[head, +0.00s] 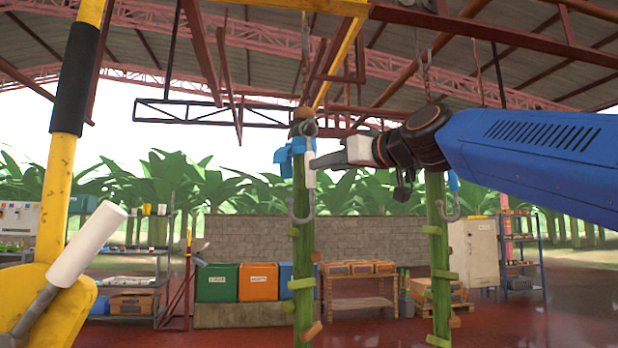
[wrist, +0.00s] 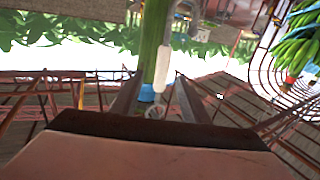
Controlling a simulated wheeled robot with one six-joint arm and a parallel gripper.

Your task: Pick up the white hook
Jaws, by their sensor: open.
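The white hook has a white grip (head: 309,170) and a grey curved end (head: 300,216). It hangs upright beside the near green stem (head: 304,260), below a blue fitting (head: 288,154). In the wrist view the white grip (wrist: 161,84) shows between my gripper's fingers, in front of the stem (wrist: 152,45). My gripper (head: 322,162) comes in from the right, level with the white grip, and its fingers stand apart on either side. I cannot tell how deep the grip sits between them. The fingers partly cover the hook's upper part.
A second stem (head: 438,250) with another grey hook (head: 452,210) hangs to the right, behind my arm. A yellow post (head: 60,180) with a white-handled lever (head: 88,243) stands at the left. A bunch of green bananas (wrist: 303,45) shows in the wrist view.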

